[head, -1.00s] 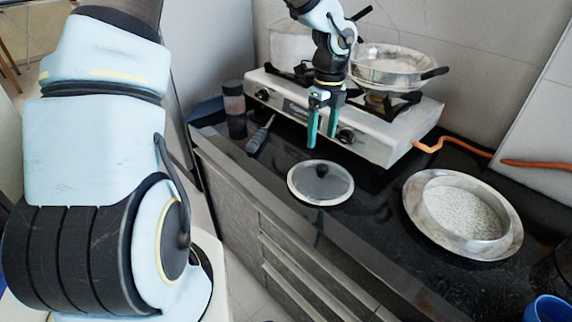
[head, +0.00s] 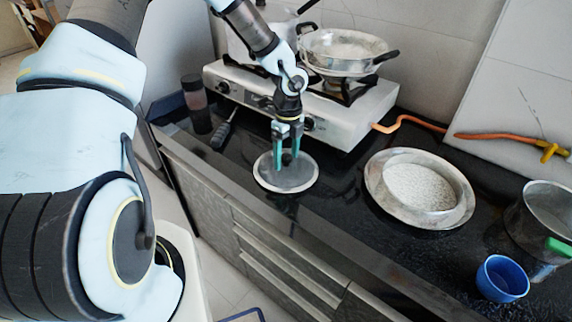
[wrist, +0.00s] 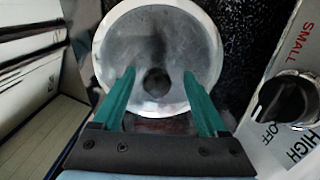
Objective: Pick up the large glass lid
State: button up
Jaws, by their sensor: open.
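The large glass lid (head: 273,181) lies flat on the black counter, in front of the gas stove. It is a round pane with a pale metal rim and a dark knob at its middle. In the wrist view the lid (wrist: 125,45) fills the upper middle, and its knob (wrist: 156,83) shows between the fingertips. My gripper (head: 287,160) points down over the lid, with its two green fingers on either side of the knob. In the wrist view the gripper (wrist: 158,76) is open with nothing clamped. I cannot tell whether the fingertips touch the glass.
The gas stove (head: 352,124) stands just behind, with a pan (head: 345,45) on it. A steel basin of white grains (head: 375,180) sits right of the lid. A dark jar (head: 196,105) stands left. A blue cup (head: 502,279) and a pot (head: 545,215) are far right.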

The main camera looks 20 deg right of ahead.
jog(key=shift+s+d, duration=0.15)
jog(key=shift+s, duration=0.05)
jog(key=shift+c, duration=0.5)
jog(key=shift+a, duration=0.3)
grip_shut()
